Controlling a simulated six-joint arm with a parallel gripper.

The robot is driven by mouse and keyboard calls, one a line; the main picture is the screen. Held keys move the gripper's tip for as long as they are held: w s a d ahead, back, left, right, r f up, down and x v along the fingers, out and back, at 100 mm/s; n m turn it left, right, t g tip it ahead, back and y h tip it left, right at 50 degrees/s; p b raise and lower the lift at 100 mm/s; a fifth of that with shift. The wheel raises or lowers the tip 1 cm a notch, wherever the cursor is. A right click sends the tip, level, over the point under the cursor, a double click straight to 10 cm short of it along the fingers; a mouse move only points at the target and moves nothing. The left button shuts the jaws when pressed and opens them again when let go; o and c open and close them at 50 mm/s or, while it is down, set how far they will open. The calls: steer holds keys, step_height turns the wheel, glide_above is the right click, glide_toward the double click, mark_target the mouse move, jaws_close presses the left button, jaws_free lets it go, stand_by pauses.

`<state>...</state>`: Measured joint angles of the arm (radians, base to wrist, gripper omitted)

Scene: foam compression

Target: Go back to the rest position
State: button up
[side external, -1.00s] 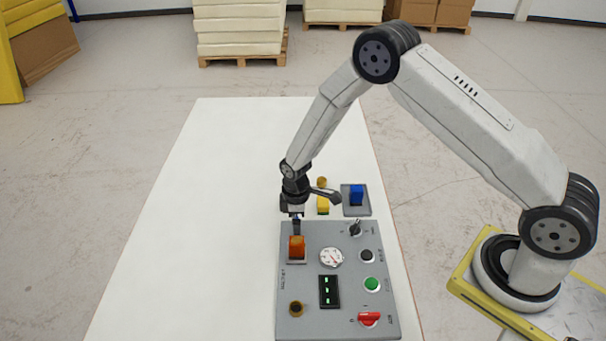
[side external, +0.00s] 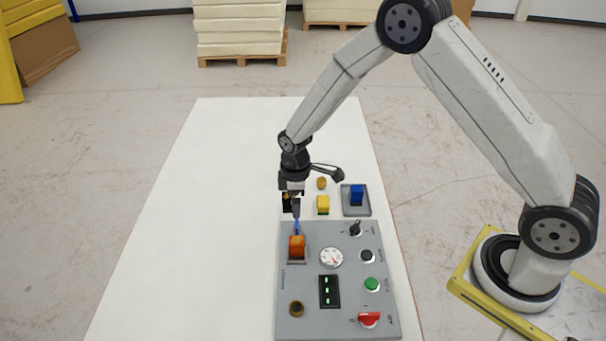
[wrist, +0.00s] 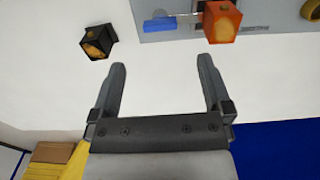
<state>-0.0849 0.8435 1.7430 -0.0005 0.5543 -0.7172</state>
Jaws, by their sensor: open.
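My gripper (side external: 295,207) hangs above the table just behind the control panel's far-left corner. In the wrist view my gripper (wrist: 161,66) shows two spread fingers with only white table between them. An orange block (side external: 297,248) stands at the panel's far left, below and in front of my fingers; it also shows in the wrist view (wrist: 222,22), beyond the right fingertip. A small blue bar (side external: 297,227) is beside it, also seen in the wrist view (wrist: 160,25). The rest position is not marked in view.
The grey control panel (side external: 342,233) carries a gauge, buttons and a red switch. A black block with an orange face (wrist: 97,42) lies left of my fingers in the wrist view. A yellow block (side external: 323,203) and blue block (side external: 356,195) stand behind the panel. The table's left is clear.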

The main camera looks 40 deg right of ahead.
steer(key=shift+s+d+r, duration=0.1)
steer(key=shift+s+r, duration=0.05)
steer(key=shift+r, duration=0.2)
steer(key=s+d+r+m+t, duration=0.1)
steer(key=s+d+r+m, duration=0.1)
steer(key=s+r+m, duration=0.2)
steer(key=s+d+r+m+t, duration=0.1)
steer(key=s+r+m, duration=0.4)
steer(key=s+r, duration=0.4)
steer(key=s, duration=0.4)
steer(key=shift+s+d+t, duration=0.25)
steer(key=shift+d+t, duration=0.05)
steer(key=shift+d, duration=0.05)
